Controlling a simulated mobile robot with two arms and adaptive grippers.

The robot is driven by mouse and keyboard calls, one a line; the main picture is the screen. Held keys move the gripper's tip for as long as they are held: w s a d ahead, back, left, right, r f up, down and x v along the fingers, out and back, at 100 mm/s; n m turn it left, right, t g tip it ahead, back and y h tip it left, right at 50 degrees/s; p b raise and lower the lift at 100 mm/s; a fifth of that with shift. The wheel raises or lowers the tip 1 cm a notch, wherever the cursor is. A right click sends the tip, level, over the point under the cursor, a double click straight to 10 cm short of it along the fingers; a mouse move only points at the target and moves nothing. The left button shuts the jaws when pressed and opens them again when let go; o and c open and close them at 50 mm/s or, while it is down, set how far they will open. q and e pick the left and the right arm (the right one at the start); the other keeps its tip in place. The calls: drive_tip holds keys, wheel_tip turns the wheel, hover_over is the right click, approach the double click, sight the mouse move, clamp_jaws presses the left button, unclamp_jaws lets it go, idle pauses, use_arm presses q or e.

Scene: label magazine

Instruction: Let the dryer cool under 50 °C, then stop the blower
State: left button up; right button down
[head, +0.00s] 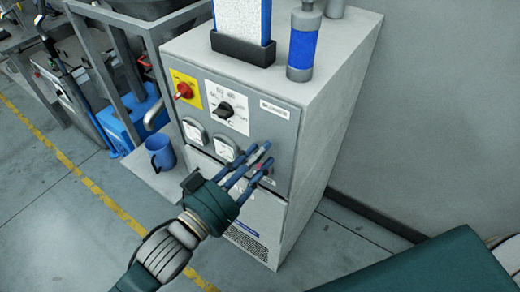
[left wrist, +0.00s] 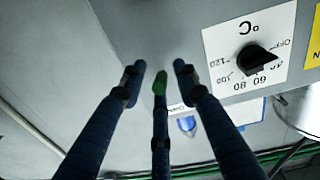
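The dryer is a grey cabinet (head: 335,85) against the wall. Its front has a red rotary switch on a yellow plate (head: 184,90), a black temperature knob (head: 226,110) and two round gauges (head: 195,131), whose needles are too small to read. In the left wrist view the knob (left wrist: 257,60) shows upside down; its narrow end lies toward the OFF and 40 side. My left gripper (head: 262,155) is in front of the lower panel, fingers spread and empty. A small red spot shows between its fingers. A green spot (left wrist: 160,83) shows at the middle fingertip; contact cannot be told. My right gripper is not visible.
A blue mug (head: 160,151) stands on a side shelf left of the cabinet. A blue-banded cylinder (head: 303,48) and a black holder (head: 243,48) stand on top. A yellow line (head: 100,190) crosses the floor. Floor right of the cabinet is clear.

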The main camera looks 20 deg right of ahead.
use_arm(q)
drive_tip(key=shift+w+d, duration=0.2)
drive_tip(key=shift+d, duration=0.1)
clamp_jaws()
drive_tip(key=t+h+b, duration=0.1)
drive_tip(key=b, duration=0.3)
drive_tip(key=f+t+h+b, duration=0.1)
drive_tip(key=b, duration=0.3)
drive_tip(key=f+h+b, duration=0.1)
drive_tip(key=b, duration=0.4)
drive_tip(key=shift+w+d+f+t+h, duration=0.25)
drive_tip(key=shift+t+h, duration=0.15)
drive_tip(key=shift+r+b, duration=0.15)
drive_tip(key=shift+b, duration=0.15)
unclamp_jaws()
drive_tip(key=shift+w+r, duration=0.1)
